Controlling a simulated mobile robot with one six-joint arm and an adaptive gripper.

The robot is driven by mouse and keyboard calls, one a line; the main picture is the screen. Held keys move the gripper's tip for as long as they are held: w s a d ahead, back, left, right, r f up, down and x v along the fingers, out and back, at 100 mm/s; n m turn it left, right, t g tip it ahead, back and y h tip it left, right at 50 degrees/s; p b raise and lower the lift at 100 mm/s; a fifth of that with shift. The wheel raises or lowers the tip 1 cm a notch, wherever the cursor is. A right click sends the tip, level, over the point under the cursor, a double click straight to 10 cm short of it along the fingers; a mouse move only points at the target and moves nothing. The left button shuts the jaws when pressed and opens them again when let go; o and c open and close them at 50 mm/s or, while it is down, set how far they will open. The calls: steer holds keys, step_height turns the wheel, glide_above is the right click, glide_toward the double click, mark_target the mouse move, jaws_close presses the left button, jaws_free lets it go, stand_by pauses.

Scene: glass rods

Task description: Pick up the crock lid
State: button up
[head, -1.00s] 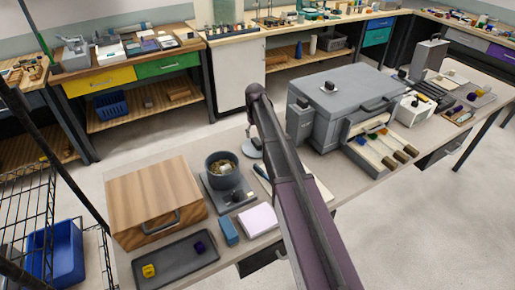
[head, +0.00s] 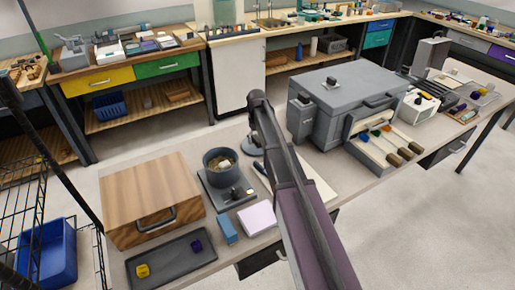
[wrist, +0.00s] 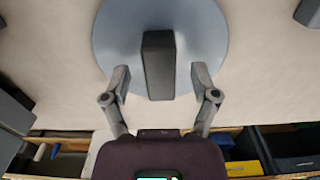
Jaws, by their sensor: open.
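The crock lid is a round grey-blue disc (wrist: 110,32) with a dark upright block handle (wrist: 158,65) at its middle, in the wrist view. It lies flat on the pale worktop, and its far edge is cut off at the top. My gripper (wrist: 160,76) is open, with one finger on each side of the handle and a gap on both sides. In the head view a sliver of the lid (head: 252,149) shows behind my arm, and my fingers are hidden there. The dark crock (head: 220,163) stands to the left, with pale contents inside.
A wooden box (head: 150,195) and a dark tray (head: 170,262) with a yellow and a blue cube are at left. A blue block (head: 228,230) and a pink-white pad (head: 257,216) lie in front of the crock. A large grey case (head: 350,100) stands to the right.

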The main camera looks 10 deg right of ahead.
steer(key=shift+f, duration=0.25)
steer(key=shift+c, duration=0.2)
stand_by(0.3)
jaws_close()
